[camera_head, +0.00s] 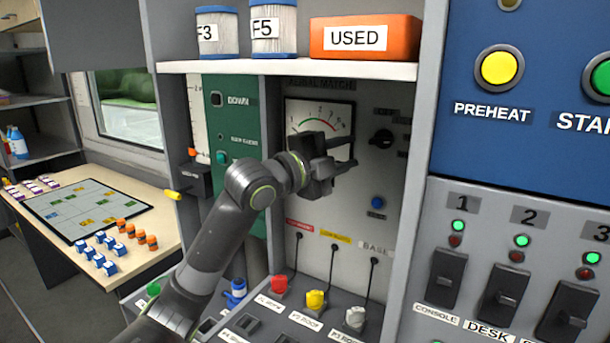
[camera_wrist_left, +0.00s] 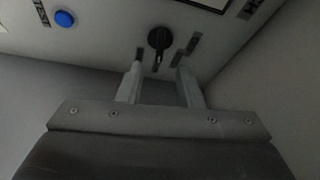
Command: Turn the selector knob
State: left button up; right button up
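The selector knob (camera_head: 383,137) is black and round, on the grey panel right of the dial meter in the head view. It also shows in the left wrist view as a black knob (camera_wrist_left: 160,38) with a pointer, just beyond the fingertips. My left gripper (camera_head: 343,157) is in front of the panel, left of the knob and apart from it in the head view. In the left wrist view its two fingers (camera_wrist_left: 157,70) are spread with nothing between them. The knob lies ahead of the gap between them. My right gripper is not in view.
A blue button (camera_head: 377,202) sits below the knob. The dial meter (camera_head: 318,117) is partly behind my left gripper. A shelf (camera_head: 290,69) overhangs the panel, and a side wall (camera_head: 420,110) stands close on the right. Coloured plugs (camera_head: 315,299) with cables are below.

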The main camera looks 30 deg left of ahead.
pick_arm(q)
jog(key=b+v, duration=0.2)
jog(key=v, duration=0.7)
jog(key=shift+s+b, duration=0.25)
jog(key=shift+b, duration=0.05)
jog(key=shift+a, duration=0.1)
jog(key=shift+f, duration=0.15)
